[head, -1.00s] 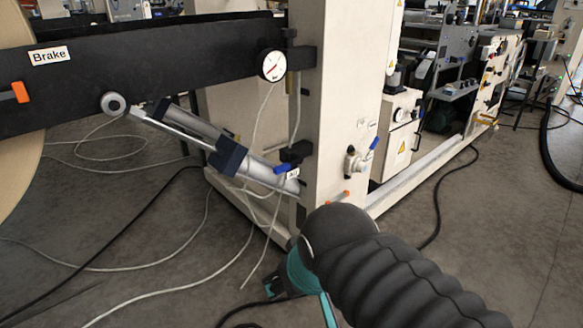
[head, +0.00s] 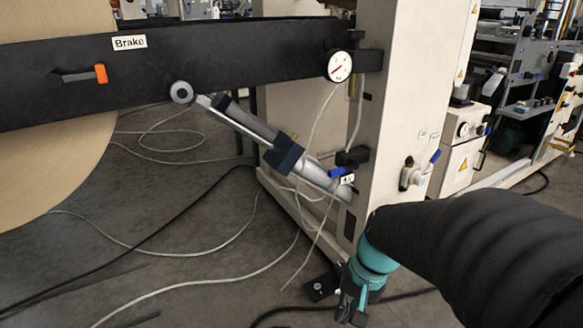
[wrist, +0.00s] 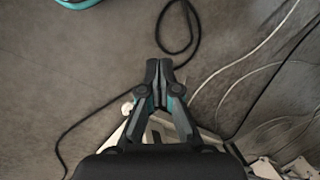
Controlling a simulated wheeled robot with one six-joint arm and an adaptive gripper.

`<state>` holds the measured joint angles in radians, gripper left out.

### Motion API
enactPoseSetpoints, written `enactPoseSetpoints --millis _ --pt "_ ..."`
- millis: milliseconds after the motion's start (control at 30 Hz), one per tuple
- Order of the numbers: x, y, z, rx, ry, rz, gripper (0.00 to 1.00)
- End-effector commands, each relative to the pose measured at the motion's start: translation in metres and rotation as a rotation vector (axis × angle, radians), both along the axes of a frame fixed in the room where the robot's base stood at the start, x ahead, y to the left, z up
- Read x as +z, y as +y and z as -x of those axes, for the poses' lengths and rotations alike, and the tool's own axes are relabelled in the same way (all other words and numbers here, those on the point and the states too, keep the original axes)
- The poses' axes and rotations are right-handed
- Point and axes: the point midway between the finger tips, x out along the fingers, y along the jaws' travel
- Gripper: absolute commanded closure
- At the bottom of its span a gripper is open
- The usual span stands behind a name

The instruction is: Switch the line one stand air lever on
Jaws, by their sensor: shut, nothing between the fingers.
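Two blue-handled valves show in the head view; I cannot tell which is the line one stand air lever. One blue lever (head: 337,173) sits on a black valve with a small white tag, on the stand's left side near the air cylinder. The other blue lever (head: 435,156) tilts up to the right from a pale valve (head: 410,174) on the stand's front face. My gripper (head: 352,308) hangs low in front of the stand's foot, below and apart from both levers. In the wrist view my gripper (wrist: 159,66) is shut and empty, over floor.
The cream stand (head: 400,90) rises behind my arm. A black beam labelled Brake (head: 200,75) carries an orange-tipped handle (head: 100,73) and a round gauge (head: 340,66). A silver cylinder (head: 240,120) slopes below it. Hoses and cables (head: 165,255) cross the grey floor at left.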

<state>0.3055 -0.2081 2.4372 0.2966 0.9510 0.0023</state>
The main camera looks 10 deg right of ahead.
Motion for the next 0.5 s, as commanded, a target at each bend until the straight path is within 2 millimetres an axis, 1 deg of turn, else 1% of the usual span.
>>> enactPoseSetpoints --millis 33,200,367,500 --pt "-0.011 0.001 -0.004 -0.044 0.033 -0.046 1.0" --pt "-0.034 0.01 -0.019 -0.205 0.122 -0.219 1.0" --pt "-0.051 0.018 -0.04 -0.374 0.199 -0.398 1.0" --pt "-0.063 0.022 -0.064 -0.533 0.256 -0.564 1.0"
